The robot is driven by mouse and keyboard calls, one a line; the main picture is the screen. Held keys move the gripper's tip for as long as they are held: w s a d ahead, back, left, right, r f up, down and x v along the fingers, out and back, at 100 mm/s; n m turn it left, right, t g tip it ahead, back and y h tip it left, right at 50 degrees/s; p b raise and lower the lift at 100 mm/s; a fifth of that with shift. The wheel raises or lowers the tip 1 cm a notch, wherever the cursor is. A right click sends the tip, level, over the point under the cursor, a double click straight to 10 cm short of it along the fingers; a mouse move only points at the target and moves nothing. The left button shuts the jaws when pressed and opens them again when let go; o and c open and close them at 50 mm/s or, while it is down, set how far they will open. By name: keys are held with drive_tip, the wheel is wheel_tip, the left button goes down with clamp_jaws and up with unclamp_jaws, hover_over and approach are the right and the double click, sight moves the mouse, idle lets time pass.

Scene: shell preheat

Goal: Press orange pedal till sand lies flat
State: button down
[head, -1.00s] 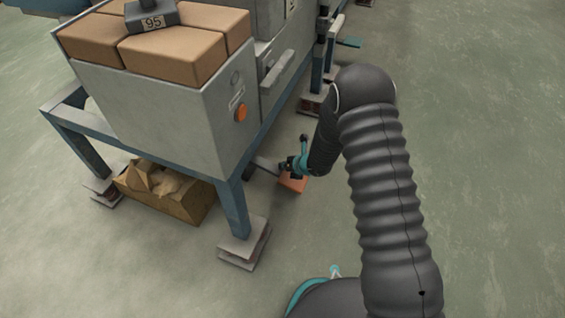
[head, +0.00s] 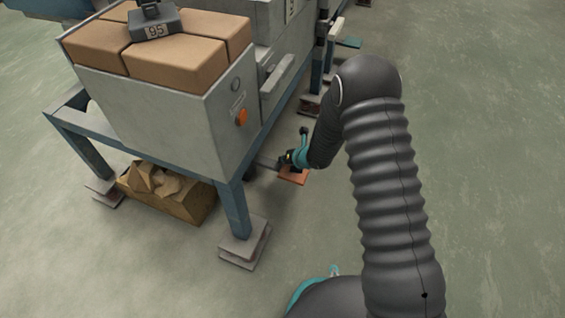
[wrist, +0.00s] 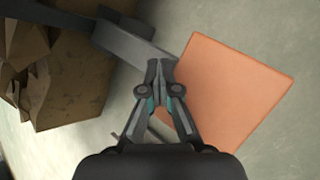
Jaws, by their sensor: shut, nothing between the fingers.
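The orange pedal (head: 294,178) is a flat square plate low over the floor, to the right of the machine's near leg. A grey bar (wrist: 135,45) joins it toward the machine. It fills the middle right of the wrist view (wrist: 240,90). My gripper (head: 290,163) is shut and empty, pointing down at the pedal. In the wrist view its fingertips (wrist: 160,66) overlap the pedal's edge beside the bar. They look in contact with it, though the exact touch is hidden. I cannot make out any loose sand.
The grey machine box (head: 150,120) holds tan blocks (head: 180,65) with a weight marked 95 (head: 153,25) on top. Its side has an orange button (head: 241,117). A carton of crumpled paper (head: 185,203) lies underneath. The floor at right is clear.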

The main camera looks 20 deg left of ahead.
drive_tip(key=shift+r, duration=0.8)
drive_tip(key=shift+p, duration=0.3)
drive_tip(key=shift+a+r+p, duration=0.15)
drive_tip(key=shift+r+p, duration=1)
drive_tip(key=shift+r, duration=1.35)
